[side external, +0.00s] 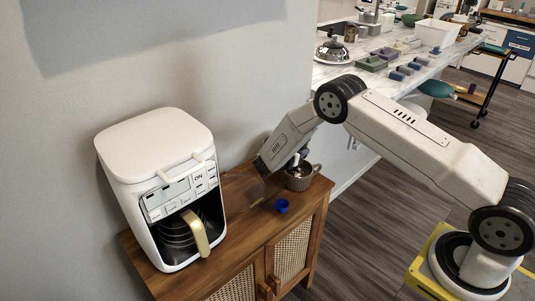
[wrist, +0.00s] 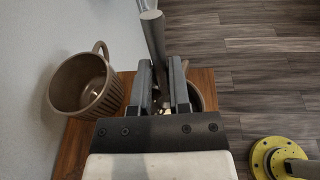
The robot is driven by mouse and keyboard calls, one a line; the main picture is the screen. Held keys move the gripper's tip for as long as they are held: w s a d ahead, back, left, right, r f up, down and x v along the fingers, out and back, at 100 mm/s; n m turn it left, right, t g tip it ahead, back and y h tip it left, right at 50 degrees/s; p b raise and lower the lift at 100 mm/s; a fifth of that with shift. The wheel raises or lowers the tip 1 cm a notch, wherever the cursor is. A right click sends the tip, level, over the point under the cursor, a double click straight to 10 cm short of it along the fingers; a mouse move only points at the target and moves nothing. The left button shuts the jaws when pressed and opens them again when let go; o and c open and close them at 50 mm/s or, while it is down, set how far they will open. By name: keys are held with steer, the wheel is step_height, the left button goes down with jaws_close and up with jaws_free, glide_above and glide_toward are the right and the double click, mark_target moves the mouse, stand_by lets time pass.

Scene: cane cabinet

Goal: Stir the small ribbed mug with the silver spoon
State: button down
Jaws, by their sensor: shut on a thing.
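My gripper (wrist: 163,85) is shut on the silver spoon, whose handle (wrist: 153,35) stands up between the fingers in the wrist view. A brown ribbed mug (wrist: 102,102) with a looped handle sits to the left of the fingers. Part of a second brown round rim (wrist: 195,97) shows behind and below the fingers, mostly hidden by them. In the side view a brown ribbed mug (side external: 299,181) stands upright on the cabinet, just below my gripper. The spoon's lower end is hidden, so I cannot tell whether it is inside a mug.
The wooden cane cabinet (side external: 244,240) carries a white coffee machine (side external: 152,155) at left and a small blue object (side external: 282,206) in front of the mug. The wall is close behind. A marble counter (side external: 335,72) with several items stands at the back right.

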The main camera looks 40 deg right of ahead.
steer(key=shift+a+f, duration=0.3)
steer(key=shift+f, duration=0.75)
steer(key=shift+a+f, duration=0.25)
steer(key=shift+f, duration=0.75)
steer(key=shift+d, duration=0.15)
